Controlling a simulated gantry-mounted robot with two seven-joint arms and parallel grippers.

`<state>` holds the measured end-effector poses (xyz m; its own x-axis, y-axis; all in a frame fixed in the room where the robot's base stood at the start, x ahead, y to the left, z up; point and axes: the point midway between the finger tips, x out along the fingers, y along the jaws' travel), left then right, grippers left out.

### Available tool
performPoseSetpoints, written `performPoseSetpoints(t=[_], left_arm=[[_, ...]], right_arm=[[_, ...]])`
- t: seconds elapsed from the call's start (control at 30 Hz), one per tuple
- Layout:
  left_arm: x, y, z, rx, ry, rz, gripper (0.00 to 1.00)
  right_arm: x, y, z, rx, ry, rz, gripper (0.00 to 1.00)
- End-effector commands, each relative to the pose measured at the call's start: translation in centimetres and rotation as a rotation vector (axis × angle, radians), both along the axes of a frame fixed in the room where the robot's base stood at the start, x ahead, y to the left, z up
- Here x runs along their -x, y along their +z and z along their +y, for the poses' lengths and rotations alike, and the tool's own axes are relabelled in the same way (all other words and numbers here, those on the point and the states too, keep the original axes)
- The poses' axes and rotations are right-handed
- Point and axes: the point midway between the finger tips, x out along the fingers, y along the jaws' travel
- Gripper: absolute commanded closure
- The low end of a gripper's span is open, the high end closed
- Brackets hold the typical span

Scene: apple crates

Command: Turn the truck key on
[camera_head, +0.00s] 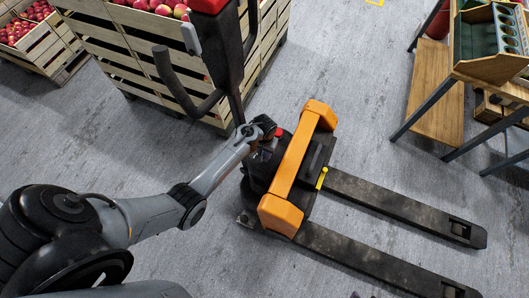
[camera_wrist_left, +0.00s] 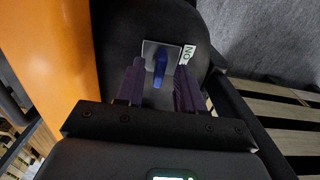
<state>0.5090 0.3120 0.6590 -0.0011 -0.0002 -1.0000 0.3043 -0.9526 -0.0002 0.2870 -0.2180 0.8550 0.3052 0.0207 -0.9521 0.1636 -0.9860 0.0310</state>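The pallet truck (camera_head: 298,160) stands on the floor, with an orange cover and black forks pointing right. Its blue key (camera_wrist_left: 160,65) sits on a small metal plate (camera_wrist_left: 149,52) on the black body, beside a white label. My left gripper (camera_wrist_left: 158,85) is open, its two purple fingers apart on either side of the key in the left wrist view; I cannot tell whether they touch it. In the head view my left gripper (camera_head: 266,127) is over the truck's black body, and the key is hidden there. My right gripper is not in view.
The truck's black handle (camera_head: 180,85) rises beside my left arm. Wooden apple crates (camera_head: 135,50) stand behind it. A wooden shelf (camera_head: 435,95) with dark metal legs stands at the right. Grey floor (camera_head: 345,100) is free between truck and shelf.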

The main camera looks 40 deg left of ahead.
Motion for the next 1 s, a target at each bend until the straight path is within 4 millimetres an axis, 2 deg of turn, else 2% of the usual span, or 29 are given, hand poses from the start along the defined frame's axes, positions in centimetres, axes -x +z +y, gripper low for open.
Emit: performPoseSetpoints(t=[0.13,0.4,0.43,0.67,1.0], left_arm=[[-0.04,-0.64,0.02,-0.001,0.0,-0.002,0.63],[-0.03,-0.69,0.02,-0.001,0.0,-0.002,0.63],[-0.03,-0.69,0.02,0.0,0.0,-0.001,0.64],[-0.03,-0.68,0.02,0.0,0.0,-0.001,1.0],[-0.02,-0.6,0.04,0.0,-0.013,0.0,1.0]], right_arm=[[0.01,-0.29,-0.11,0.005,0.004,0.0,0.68],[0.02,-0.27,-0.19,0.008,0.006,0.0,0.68],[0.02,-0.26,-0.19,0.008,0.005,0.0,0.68],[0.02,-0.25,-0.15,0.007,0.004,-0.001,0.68],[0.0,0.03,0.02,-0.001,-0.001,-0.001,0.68]])
